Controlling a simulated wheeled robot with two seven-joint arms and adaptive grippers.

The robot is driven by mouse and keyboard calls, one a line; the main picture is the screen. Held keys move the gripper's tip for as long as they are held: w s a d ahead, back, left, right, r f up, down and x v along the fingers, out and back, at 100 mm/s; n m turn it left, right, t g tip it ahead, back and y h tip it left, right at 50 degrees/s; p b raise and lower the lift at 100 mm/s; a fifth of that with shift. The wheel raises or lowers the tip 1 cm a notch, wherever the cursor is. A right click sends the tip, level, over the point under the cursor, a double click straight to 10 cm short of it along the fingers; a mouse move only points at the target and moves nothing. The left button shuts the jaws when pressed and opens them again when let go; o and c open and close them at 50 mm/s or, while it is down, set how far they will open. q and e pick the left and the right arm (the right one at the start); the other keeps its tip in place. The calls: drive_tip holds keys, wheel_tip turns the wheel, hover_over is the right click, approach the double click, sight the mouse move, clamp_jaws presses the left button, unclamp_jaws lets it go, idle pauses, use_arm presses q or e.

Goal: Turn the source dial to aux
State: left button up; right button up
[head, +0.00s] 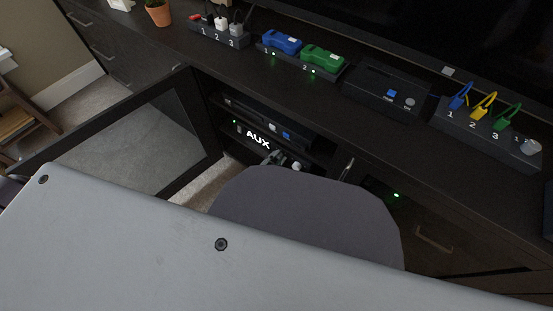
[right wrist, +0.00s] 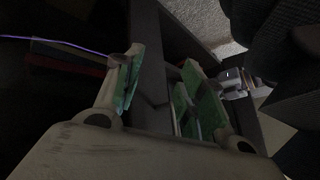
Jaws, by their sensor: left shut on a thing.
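The receiver (head: 270,125) sits inside the open cabinet, and its lit display (head: 258,142) reads AUX. My left gripper (head: 280,160) is at the front of the unit just right of the display, mostly hidden behind my own grey body parts. It is shut on the source dial, which its fingers largely cover. A small pale round knob (head: 297,166) shows just right of it. My right gripper (right wrist: 160,88) is open and empty in the right wrist view, its green-padded fingers apart.
The glass cabinet door (head: 130,150) stands open at left. On the console top are a numbered strip with plugs (head: 220,35), blue (head: 282,42) and green (head: 322,57) devices, a black box (head: 385,90) and a strip with coloured cables (head: 485,130).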

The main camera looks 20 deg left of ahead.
use_arm(q)
drive_tip(key=o, duration=1)
drive_tip(key=shift+o, duration=0.3)
drive_tip(key=shift+s, duration=0.1)
drive_tip(key=shift+f, duration=0.1)
drive_tip(key=shift+f+n, duration=0.1)
drive_tip(key=shift+n, duration=0.4)
